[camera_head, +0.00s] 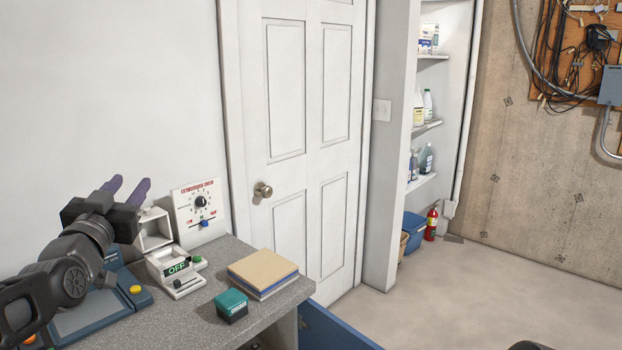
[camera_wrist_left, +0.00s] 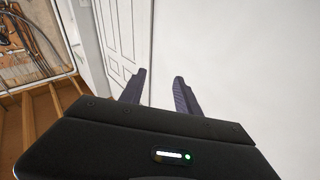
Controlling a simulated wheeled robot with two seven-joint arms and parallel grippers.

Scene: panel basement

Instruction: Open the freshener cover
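My left gripper (camera_head: 128,187) is raised over the left end of the counter, its two purple fingers pointing up and apart with nothing between them. In the left wrist view the left gripper (camera_wrist_left: 158,90) also shows separated fingers, with a bare wall and a door beyond. A small white housing (camera_head: 152,235) stands on the counter just right of the gripper, partly hidden by it. I cannot tell for sure whether it is the freshener, and no cover can be made out clearly. My right gripper is not in view.
A white box marked OFF (camera_head: 175,272), an extinguisher check panel (camera_head: 200,207), a stack of boards (camera_head: 262,272) and a teal box (camera_head: 232,305) are on the grey counter (camera_head: 190,315). A blue device (camera_head: 95,315) lies under my left arm. A closed door (camera_head: 300,130) stands behind.

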